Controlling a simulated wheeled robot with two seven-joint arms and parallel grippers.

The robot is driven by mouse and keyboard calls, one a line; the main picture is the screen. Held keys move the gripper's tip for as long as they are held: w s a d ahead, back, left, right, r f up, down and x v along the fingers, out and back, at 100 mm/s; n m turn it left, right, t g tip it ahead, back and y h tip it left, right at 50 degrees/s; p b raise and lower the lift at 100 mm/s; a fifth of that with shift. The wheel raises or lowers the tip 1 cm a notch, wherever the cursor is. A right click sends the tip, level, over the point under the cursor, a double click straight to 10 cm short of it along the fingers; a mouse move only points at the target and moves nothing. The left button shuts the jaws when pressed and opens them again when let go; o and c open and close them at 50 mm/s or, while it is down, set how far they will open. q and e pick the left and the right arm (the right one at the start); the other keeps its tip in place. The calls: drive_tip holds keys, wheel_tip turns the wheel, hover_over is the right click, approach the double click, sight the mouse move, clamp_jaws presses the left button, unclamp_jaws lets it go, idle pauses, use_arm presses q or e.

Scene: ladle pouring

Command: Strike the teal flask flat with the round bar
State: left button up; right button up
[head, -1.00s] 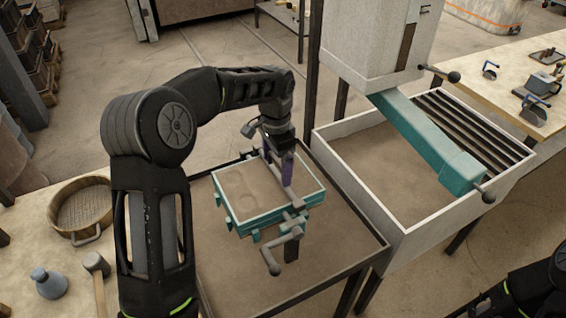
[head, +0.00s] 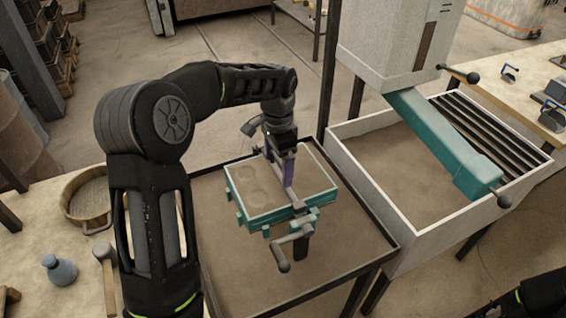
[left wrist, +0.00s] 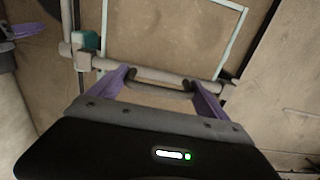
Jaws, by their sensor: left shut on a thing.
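The teal flask (head: 262,217) is an open rectangular frame filled with brown sand, standing on a dark-rimmed table in the head view. Its sand shows shallow round dents left of the bar. The light rim of the flask also shows in the left wrist view (left wrist: 234,42). The grey round bar (head: 290,194) lies across the flask top; I cannot tell whether it touches the sand. In the left wrist view the bar (left wrist: 195,80) runs crosswise beyond my fingers. My left gripper (head: 280,165) is shut on the bar's dark handle (left wrist: 160,88).
A grey crank (head: 285,255) sticks out at the flask's front. A white-walled sand bin (head: 420,245) with a teal chute (head: 440,145) stands at right.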

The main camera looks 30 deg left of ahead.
idle(0.3)
use_arm(q)
drive_tip(key=shift+s+a+f+b, duration=0.1)
drive_tip(key=shift+s+a+b, duration=0.1)
drive_tip(key=shift+s+a, duration=0.35)
drive_tip(key=shift+s+a+b, duration=0.15)
drive_tip(key=shift+s+a, duration=0.15)
drive_tip(key=shift+s, duration=0.35)
drive_tip(key=shift+a, duration=0.1)
drive_tip(key=shift+s+a, duration=0.95)
drive_tip(key=shift+s, duration=0.25)
drive_tip(key=shift+s+a+b, duration=0.4)
drive_tip(key=shift+s+a, duration=0.45)
drive_tip(key=shift+s, duration=0.3)
drive_tip(key=shift+a, duration=0.1)
